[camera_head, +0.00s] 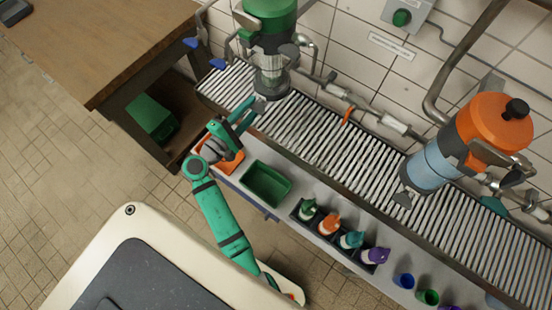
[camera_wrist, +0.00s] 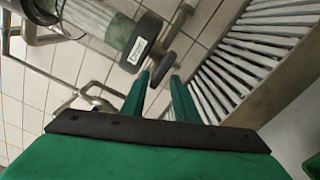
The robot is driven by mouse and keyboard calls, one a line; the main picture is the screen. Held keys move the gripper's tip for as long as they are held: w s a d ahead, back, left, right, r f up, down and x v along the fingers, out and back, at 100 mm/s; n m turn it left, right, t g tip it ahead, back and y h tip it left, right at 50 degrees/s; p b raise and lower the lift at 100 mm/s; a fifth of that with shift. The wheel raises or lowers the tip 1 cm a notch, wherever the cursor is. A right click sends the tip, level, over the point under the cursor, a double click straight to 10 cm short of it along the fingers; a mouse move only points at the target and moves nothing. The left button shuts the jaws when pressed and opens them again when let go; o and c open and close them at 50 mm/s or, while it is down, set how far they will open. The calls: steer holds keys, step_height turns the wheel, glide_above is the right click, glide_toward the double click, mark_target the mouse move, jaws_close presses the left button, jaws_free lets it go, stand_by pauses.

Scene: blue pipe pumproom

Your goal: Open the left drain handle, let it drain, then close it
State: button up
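The left filter vessel (camera_head: 270,45) has a green top and a clear lower part over the slatted grate. In the wrist view its dark end cap (camera_wrist: 141,42) carries a white label, and a dark, flat drain handle (camera_wrist: 164,68) sticks out beside it. My gripper (camera_head: 249,112) is at the grate's front edge, just below and left of this vessel. In the wrist view my two green fingers (camera_wrist: 160,75) are apart, with the handle at or just beyond their tips. I cannot tell whether they touch it. The handle's exact angle is unclear.
A right vessel (camera_head: 440,150) with an orange top stands over the grate (camera_head: 320,135). The front shelf holds an orange bin (camera_head: 232,166), a green bin (camera_head: 266,184), several spray bottles (camera_head: 330,222) and cups (camera_head: 404,281). A wooden table (camera_head: 100,40) stands left. Pipes run along the wall.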

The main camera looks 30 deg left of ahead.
steer(key=s+f+n, duration=0.1)
steer(key=s+n, duration=0.8)
steer(key=s, duration=0.2)
steer(key=d+f+m+g+y, duration=0.2)
steer(key=d+f+m+g, duration=0.2)
steer(key=d+f, duration=0.75)
steer(key=s+d+f+m+g+y, duration=0.1)
steer(key=s+d+f+m+g, duration=0.1)
steer(key=s+d+m, duration=0.5)
steer(key=d+m, duration=0.2)
steer(key=shift+d+f+m+y, duration=0.2)
steer(key=shift+f+m+y, duration=0.1)
steer(key=shift+f, duration=0.1)
